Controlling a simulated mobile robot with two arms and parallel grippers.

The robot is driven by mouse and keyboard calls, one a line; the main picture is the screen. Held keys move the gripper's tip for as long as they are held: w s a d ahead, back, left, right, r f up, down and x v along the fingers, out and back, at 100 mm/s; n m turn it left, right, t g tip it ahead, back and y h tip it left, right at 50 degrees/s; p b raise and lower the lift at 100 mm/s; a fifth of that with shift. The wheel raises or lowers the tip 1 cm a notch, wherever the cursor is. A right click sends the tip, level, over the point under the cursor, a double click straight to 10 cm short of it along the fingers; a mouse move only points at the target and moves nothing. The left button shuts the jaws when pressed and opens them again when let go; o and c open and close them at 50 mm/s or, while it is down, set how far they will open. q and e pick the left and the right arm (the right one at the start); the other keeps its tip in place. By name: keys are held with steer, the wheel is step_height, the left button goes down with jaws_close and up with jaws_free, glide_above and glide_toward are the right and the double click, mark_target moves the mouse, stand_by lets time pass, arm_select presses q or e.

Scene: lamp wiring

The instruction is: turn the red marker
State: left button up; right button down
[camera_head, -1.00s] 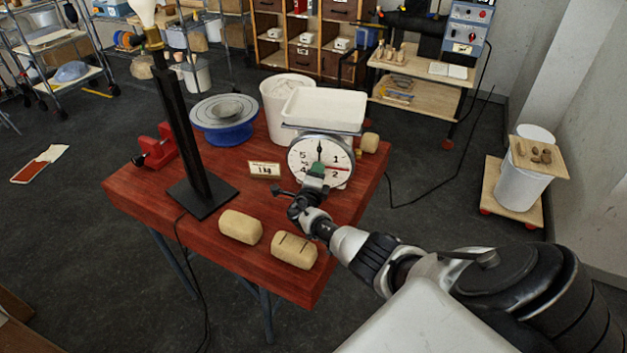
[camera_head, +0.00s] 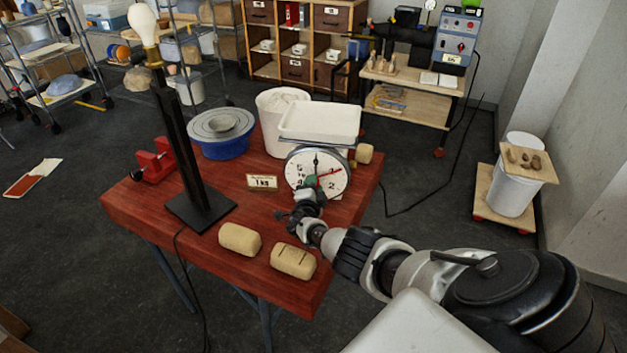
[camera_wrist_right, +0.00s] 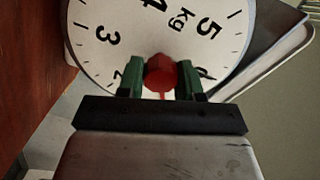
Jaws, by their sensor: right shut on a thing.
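The white dial (camera_head: 303,168) of the kitchen-type scale faces me on the red table. Its red marker (camera_head: 330,173) points up and right from the dial's centre, while a black needle points nearly straight up. My right gripper (camera_head: 311,184) is at the dial's centre and hides part of its lower face. In the right wrist view the green fingertips (camera_wrist_right: 162,77) are closed on both sides of the marker's red knob (camera_wrist_right: 160,72). A red strip shows just below the knob there. My left gripper is not in view.
A white pan (camera_head: 320,122) sits on top of the scale. A card reading 1 kg (camera_head: 262,182) stands left of the dial. Two clay blocks (camera_head: 239,239) lie near the table's front edge. A black lamp stand (camera_head: 183,150) and a blue turntable (camera_head: 222,146) stand further left.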

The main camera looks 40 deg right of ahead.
mark_target(316, 165)
steer(key=shift+a, duration=0.1)
steer(key=c, duration=0.7)
jaws_free()
steer(key=shift+c, duration=0.2)
steer(key=r+p, duration=0.4)
steer(key=shift+d+r, duration=0.25)
steer(key=shift+r, duration=0.15)
steer(key=s+d+r+p, duration=0.1)
steer(key=s+p, duration=0.1)
steer(key=p, duration=0.1)
steer(key=shift+d+r, duration=0.15)
steer(key=shift+d, duration=0.05)
steer(key=s+d+r+p, duration=0.2)
steer(key=s+r, duration=0.2)
steer(key=s, duration=0.5)
steer(key=shift+r+p, duration=0.3)
steer(key=shift+r, duration=0.1)
